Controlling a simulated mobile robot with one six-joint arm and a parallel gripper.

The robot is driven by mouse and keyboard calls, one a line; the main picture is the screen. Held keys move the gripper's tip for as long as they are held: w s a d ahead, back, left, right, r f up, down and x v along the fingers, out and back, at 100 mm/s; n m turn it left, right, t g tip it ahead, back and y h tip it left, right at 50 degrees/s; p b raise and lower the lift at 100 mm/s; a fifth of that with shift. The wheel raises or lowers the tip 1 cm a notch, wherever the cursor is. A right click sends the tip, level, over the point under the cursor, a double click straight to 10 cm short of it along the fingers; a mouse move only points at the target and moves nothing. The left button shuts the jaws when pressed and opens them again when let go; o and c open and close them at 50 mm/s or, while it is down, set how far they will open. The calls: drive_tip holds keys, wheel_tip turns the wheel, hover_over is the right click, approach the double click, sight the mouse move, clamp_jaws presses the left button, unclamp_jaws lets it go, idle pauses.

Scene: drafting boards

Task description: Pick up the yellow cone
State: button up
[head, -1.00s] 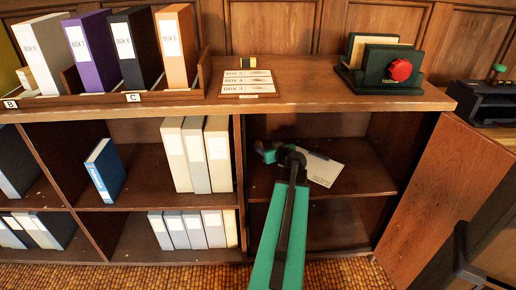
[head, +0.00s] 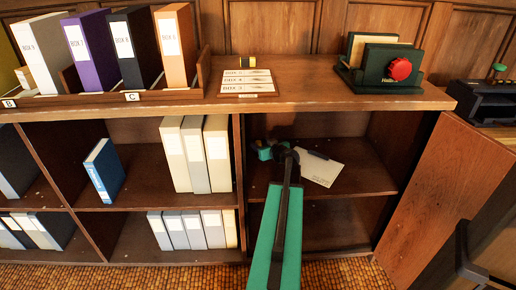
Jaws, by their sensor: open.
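I see no yellow cone in the head view. The only small yellow thing is a black-and-yellow item (head: 247,62) on top of the cabinet, behind a label card; it looks more like a short cylinder than a cone. My gripper (head: 259,147) is inside the upper right compartment of the cabinet, below that top. It is small and partly hidden by my own arm, and its jaws are open. I see nothing between them.
A white sheet (head: 322,173) and a dark pen (head: 318,155) lie on the shelf (head: 350,188), right of my gripper. Pale binders (head: 195,155) stand beyond the left divider.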

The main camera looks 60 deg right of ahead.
sight(260, 143)
drive_tip(key=shift+x, duration=1.5)
drive_tip(key=c, duration=1.1)
